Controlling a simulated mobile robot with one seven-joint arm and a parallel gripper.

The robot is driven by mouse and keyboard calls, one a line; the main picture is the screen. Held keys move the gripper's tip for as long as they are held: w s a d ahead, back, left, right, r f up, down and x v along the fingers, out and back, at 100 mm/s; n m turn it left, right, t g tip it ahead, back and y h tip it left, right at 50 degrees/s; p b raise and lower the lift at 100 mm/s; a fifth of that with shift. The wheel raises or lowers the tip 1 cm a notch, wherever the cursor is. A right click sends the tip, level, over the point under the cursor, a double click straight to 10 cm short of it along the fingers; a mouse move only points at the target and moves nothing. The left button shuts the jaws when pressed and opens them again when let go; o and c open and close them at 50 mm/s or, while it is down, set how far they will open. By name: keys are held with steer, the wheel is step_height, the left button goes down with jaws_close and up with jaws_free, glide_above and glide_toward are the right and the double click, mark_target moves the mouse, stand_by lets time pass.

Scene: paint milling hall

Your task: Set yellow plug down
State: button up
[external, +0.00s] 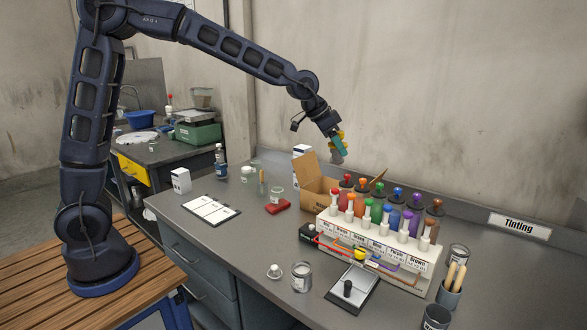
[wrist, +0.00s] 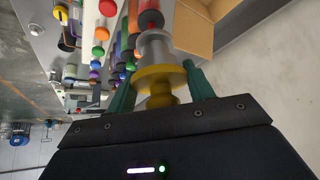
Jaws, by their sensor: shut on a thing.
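The yellow plug (wrist: 160,78) has a yellow flange and knob with a grey stepped body pointing away from me. It sits between the teal fingers of my gripper (wrist: 160,92) in the wrist view. In the external view my gripper (external: 338,146) is shut on it, high above the bench and behind the tinting rack, with the yellow part (external: 341,134) partly hidden by the fingers. The plug is tilted and its grey end hangs down, apart from everything below.
The white tinting rack (external: 378,248) holds several colour-topped bottles, with dark colour-capped containers behind it. An open cardboard box (external: 318,190) stands left of it. A yellow ball-topped item (external: 360,254) is in front. Cans and a brush pot (external: 449,296) crowd the right. Bench (external: 235,250) has clear patches at left.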

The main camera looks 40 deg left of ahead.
steer(key=w+a+n+t+y, duration=0.15)
steer(key=a+n, duration=0.25)
steer(key=a, duration=2.3)
steer(key=s+a+f+n+y, duration=0.1)
steer(key=s+a+f+n, duration=0.1)
steer(key=a, duration=0.7)
steer(key=s+a+f+n+y, duration=0.2)
steer(key=s+a, duration=0.1)
steer(key=a, duration=0.6)
steer(key=shift+t+h, duration=0.25)
steer(key=shift+w+a+f, duration=0.1)
steer(key=shift+a+f, duration=0.05)
steer(key=shift+f, duration=6.15)
steer(key=shift+a+f, duration=0.1)
steer(key=shift+f, duration=6.15)
steer(key=shift+f, duration=0.1)
steer(key=o, duration=1)
steer(key=shift+o, duration=0.2)
